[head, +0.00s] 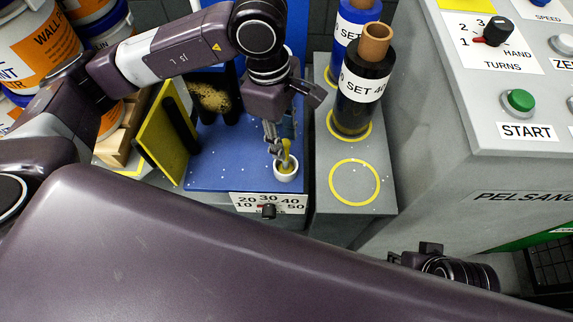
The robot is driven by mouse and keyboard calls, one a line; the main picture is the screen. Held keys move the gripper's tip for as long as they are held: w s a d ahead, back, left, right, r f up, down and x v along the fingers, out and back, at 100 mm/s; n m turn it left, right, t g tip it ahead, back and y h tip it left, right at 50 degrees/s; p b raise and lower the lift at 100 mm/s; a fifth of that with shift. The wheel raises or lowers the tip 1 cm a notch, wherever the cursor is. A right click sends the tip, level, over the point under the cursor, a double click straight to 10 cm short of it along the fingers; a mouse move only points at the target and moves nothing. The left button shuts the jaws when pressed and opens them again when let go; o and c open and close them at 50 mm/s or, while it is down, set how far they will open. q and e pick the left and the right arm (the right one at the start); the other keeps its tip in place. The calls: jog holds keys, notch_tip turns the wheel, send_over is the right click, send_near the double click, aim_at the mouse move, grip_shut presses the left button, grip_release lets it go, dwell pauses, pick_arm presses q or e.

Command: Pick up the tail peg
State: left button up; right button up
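A small yellow peg (287,161), which looks like the tail peg, stands in a white round cup (285,173) near the front right of the blue platform. My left gripper (277,148) reaches down from above, with its grey fingers right at the peg's upper part. The fingers partly cover the peg. I cannot tell whether they touch it or are closed on it. Only a dark part of my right arm shows at the lower right; its gripper is not in view.
Film rolls marked SET (365,88) stand on a grey shelf (325,200) right of the platform (215,172), beside an empty yellow ring (355,183). A yellow panel (165,130) stands at the left. A control console (470,160) is at the right. Pails (40,50) stack at far left.

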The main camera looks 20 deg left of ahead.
pick_arm(q)
jog(key=b, duration=0.1)
send_over(288, 169)
notch_tip(288, 169, down, 8)
jog(key=shift+w+r, duration=0.1)
jog(key=shift+w, duration=0.05)
grip_shut()
dwell(0.3)
